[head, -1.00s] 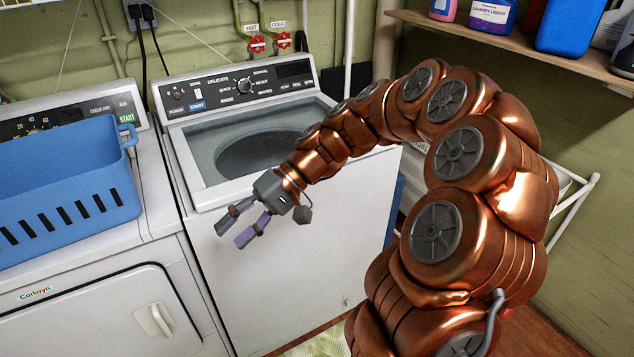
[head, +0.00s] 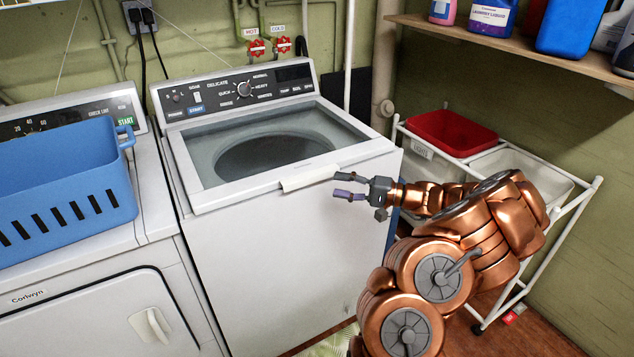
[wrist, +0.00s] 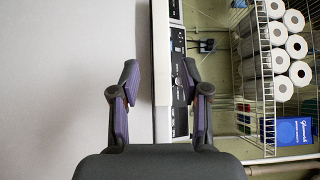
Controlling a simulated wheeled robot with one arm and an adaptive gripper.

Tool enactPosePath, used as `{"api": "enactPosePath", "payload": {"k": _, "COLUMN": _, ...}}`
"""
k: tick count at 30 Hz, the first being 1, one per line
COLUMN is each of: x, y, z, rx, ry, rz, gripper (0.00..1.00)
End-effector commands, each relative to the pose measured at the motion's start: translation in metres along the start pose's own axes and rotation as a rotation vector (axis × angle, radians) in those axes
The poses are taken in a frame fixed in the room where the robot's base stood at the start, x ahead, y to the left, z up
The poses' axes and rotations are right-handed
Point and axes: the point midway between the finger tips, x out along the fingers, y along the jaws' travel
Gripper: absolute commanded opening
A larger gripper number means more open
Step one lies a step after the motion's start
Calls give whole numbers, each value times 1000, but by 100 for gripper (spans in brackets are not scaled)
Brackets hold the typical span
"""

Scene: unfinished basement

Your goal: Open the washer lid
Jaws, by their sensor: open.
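The washer (head: 275,260) is white, with a flat lid (head: 235,187) that has a glass pane and a pale frame. The lid lies down, with the dark round drum opening showing through the pane. A pale handle strip (head: 308,179) sits along its front edge. My gripper (head: 336,185) is open and empty at the right end of this strip, in front of the washer. I cannot tell whether a fingertip touches it. In the wrist view the open fingers (wrist: 160,78) stand either side of the washer's pale top edge, with the front panel at left.
A blue basket (head: 65,180) sits on the white dryer (head: 90,310) at left. A white rack (head: 545,235) with a red bin (head: 453,133) stands at right. A shelf (head: 520,47) with bottles is above it. The washer's control panel (head: 235,90) is at the back.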

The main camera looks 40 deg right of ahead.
Motion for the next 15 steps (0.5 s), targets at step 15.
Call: {"api": "enactPosePath", "payload": {"k": 15, "x": 66, "y": -1, "z": 2, "rx": 1, "ry": -6, "rz": 2, "gripper": 46}}
